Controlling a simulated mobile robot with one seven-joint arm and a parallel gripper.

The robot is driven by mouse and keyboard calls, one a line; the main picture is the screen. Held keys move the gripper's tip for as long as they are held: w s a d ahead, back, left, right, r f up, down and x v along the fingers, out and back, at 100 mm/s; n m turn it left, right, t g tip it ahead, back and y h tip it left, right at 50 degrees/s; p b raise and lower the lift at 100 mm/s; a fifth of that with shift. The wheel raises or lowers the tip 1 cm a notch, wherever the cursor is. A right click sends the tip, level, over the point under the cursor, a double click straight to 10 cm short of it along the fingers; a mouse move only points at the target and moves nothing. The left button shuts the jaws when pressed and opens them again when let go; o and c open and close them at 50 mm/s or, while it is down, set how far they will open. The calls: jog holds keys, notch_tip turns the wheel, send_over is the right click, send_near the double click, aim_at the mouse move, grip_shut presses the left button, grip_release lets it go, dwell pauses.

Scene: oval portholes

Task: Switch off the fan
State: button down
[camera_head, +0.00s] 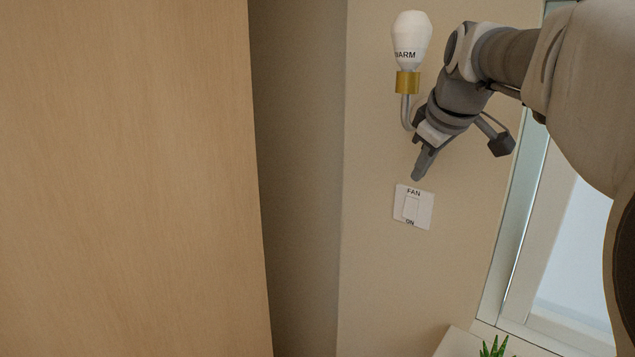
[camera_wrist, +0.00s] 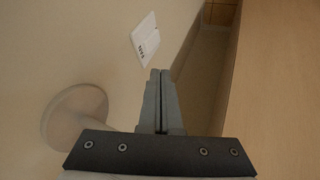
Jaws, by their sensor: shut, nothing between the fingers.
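The fan switch (camera_head: 412,207) is a white wall plate with a rocker, marked "FAN" at its top and "ON" at its bottom. It is on the beige wall in the head view, and the plate also shows in the wrist view (camera_wrist: 146,38), ahead and slightly left of the fingertips. My gripper (camera_head: 417,177) is just above the plate in the head view, fingers pointing down toward it, apart from it as far as I can tell. In the wrist view its fingers (camera_wrist: 159,72) are together with nothing between them.
A wall lamp with a white bulb (camera_head: 411,38) marked "WARM" and a brass collar (camera_head: 407,82) is close beside my wrist. A wooden panel (camera_head: 130,180) fills the left. A window frame (camera_head: 515,240) is at right, a green plant (camera_head: 494,347) at the bottom.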

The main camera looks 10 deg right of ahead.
jog(key=shift+d+v, duration=0.2)
jog(key=shift+v, duration=0.85)
jog(key=shift+w+r, duration=0.1)
jog(key=s+a+f+m, duration=0.3)
jog(key=s+a+f, duration=0.4)
jog(key=s+f, duration=0.2)
jog(key=s+a+f+m+g+y, duration=0.1)
jog(key=s+a+f+m, duration=0.1)
jog(key=s+a+f, duration=0.6)
jog(key=s+f, duration=0.1)
jog(key=s, duration=0.3)
jog(key=shift+f+m+g, duration=0.25)
jog(key=shift+m+g, duration=0.05)
jog(key=shift+m, duration=0.1)
